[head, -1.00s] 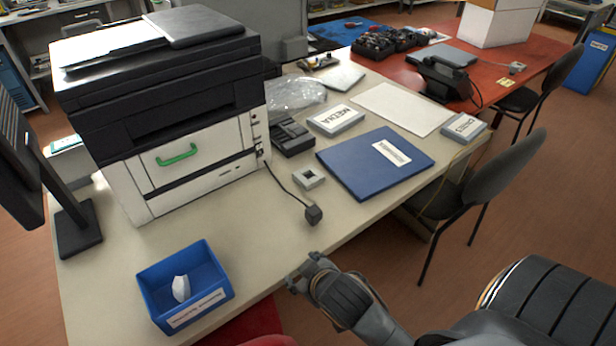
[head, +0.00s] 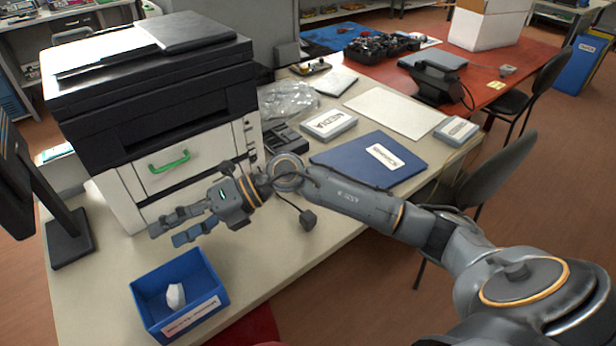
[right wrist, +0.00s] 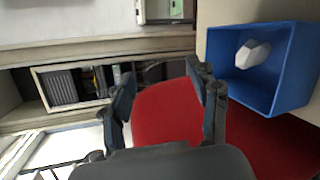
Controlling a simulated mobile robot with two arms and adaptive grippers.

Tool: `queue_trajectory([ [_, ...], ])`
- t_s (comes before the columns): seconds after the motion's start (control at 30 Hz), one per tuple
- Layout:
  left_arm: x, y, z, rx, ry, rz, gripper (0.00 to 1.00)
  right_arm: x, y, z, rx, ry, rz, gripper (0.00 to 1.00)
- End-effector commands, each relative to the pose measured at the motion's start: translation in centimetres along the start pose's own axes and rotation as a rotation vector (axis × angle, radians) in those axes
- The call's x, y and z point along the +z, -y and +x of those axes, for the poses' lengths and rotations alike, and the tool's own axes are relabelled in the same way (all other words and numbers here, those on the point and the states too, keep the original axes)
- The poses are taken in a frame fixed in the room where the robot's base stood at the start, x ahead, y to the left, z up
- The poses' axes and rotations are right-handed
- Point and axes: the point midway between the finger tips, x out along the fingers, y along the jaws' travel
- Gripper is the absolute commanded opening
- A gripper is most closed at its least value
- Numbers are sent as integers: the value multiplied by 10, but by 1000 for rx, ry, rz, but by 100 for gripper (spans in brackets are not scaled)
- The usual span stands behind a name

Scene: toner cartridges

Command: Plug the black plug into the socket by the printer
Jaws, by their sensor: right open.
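The black plug (head: 308,220) lies on the desk on its cord, just below my right forearm in the head view. The small grey socket box beside the printer is hidden behind my right arm. My right gripper (head: 165,236) is open and empty, above the desk between the printer (head: 150,110) and the blue bin, left of the plug. In the right wrist view its two fingers (right wrist: 160,70) are spread, with no plug or socket between them. My left gripper is in neither view.
A blue bin (head: 215,306) with a white crumpled piece (head: 175,296) stands at the desk's front left; it also shows in the right wrist view (right wrist: 300,65). A blue folder (head: 345,150) and MEDIA box (head: 329,124) lie right of the printer. A red seat (right wrist: 165,105) shows below.

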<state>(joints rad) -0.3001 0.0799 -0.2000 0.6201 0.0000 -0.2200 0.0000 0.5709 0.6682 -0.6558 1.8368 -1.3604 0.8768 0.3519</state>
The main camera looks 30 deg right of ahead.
Motion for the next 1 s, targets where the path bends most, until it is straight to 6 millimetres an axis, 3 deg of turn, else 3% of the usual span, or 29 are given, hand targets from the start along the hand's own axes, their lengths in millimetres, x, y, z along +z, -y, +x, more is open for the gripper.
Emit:
queue_trajectory([
  [0.1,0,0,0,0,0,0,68,6,63,-46,-362,-167,-92,60],
  [0.2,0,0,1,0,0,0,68,16,106,-106,-664,-268,-96,60],
  [0.3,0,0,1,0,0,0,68,26,129,-166,-904,-323,-60,60],
  [0.4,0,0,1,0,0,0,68,32,139,-214,-1076,-349,-12,60],
  [0.5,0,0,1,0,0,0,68,35,141,-245,-1180,-362,28,60],
  [0.67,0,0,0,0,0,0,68,34,145,-261,-1236,-372,53,60],
  [1.0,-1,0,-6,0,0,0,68,16,192,-245,-1232,-375,54,60],
])
